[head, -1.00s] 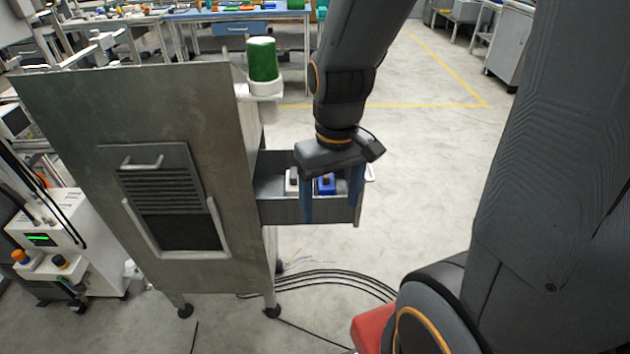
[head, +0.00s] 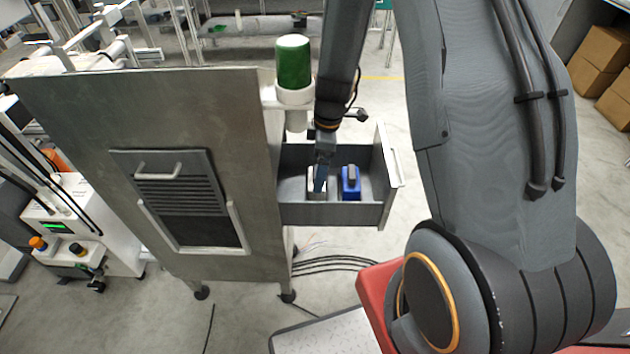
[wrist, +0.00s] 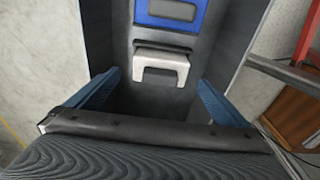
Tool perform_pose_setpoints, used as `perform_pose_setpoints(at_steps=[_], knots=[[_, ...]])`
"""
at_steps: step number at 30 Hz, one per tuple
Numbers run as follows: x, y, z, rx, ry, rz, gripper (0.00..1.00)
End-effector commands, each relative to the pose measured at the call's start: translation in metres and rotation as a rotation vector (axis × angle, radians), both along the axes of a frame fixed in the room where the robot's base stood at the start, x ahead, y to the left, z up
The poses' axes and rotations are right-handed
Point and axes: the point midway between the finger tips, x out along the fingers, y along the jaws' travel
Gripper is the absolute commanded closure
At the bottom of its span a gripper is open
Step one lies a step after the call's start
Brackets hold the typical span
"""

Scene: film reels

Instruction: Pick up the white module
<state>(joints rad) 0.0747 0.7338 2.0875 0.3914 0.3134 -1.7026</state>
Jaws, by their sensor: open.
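The white module (head: 312,184) sits in the open drawer (head: 335,215), left of a blue module (head: 351,184), and is partly hidden by my gripper (head: 321,174). In the wrist view the white module (wrist: 160,64) shows a raised, handle-like front part, ahead of and between the finger tips. My gripper (wrist: 158,78) is open there, with one blue finger on each side and nothing held. A gap shows between each finger and the module. The blue module (wrist: 170,13) lies just beyond it.
The drawer walls (wrist: 240,42) stand close outside both fingers. A grey cabinet (head: 90,120) is left of the drawer.

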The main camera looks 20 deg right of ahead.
Motion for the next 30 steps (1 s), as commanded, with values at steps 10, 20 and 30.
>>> perform_pose_setpoints(at_steps=[10, 20, 30], knots=[[0.000, 0.005, -0.030, 0.000, 0.003, -0.002, 0.00], [0.003, 0.011, -0.064, -0.001, 0.001, 0.002, 0.00], [0.003, 0.011, -0.066, -0.001, 0.000, 0.001, 0.07]])
